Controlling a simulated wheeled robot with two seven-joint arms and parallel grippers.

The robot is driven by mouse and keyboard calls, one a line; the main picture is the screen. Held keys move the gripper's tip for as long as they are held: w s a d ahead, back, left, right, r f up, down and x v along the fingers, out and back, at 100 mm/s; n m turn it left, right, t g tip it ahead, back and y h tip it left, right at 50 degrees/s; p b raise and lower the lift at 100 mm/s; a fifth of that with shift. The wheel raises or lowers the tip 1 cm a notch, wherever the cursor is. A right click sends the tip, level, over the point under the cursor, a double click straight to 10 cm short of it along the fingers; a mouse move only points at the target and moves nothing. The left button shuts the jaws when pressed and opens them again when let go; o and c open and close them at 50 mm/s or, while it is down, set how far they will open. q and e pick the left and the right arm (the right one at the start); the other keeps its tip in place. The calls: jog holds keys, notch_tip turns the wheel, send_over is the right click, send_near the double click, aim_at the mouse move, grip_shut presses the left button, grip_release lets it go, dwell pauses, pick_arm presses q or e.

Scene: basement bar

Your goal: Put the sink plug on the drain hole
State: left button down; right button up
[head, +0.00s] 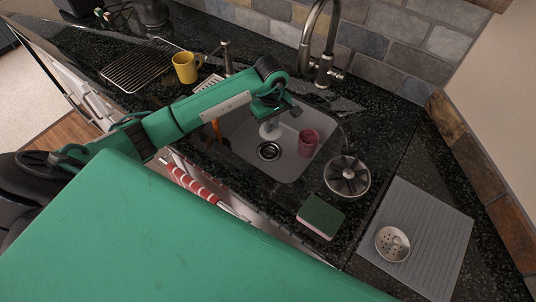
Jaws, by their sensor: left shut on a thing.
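My left gripper (270,120) reaches over the sink (240,147) from the left and points down. It is shut on a small pale grey thing, which looks like the sink plug (268,131); the jaws partly hide it. The drain hole (268,151) is a dark round opening with a metal rim in the sink floor. In the picture it lies just below the held plug. A gap between plug and drain shows, but its height is hard to tell. My right gripper is not in view.
A dark red cup (308,143) stands in the sink, right of the drain. The tap (322,60) rises behind. A round slotted metal dish (347,176), a green sponge (321,216) and a perforated strainer (393,244) on a grey mat (432,222) lie right. A yellow mug (186,67) stands left.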

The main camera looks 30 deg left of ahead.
pick_arm(q)
jog(key=f, duration=0.1)
jog(key=f+n, duration=0.1)
jog(key=shift+w+a+f, duration=0.2)
jog(key=shift+a+f, duration=0.1)
jog(key=shift+a, duration=0.1)
notch_tip(320, 180, down, 5)
jog(key=shift+f+p, duration=0.15)
jog(key=shift+p, duration=0.5)
notch_tip(320, 180, down, 4)
jog(key=shift+r+p, duration=0.1)
jog(key=shift+p, duration=0.3)
jog(key=shift+f, duration=0.25)
jog(key=shift+f+b, duration=0.25)
jog(key=shift+b, duration=0.05)
jog(key=c, duration=1.3)
grip_release()
jog(key=shift+r, duration=0.1)
jog(key=shift+c, duration=0.2)
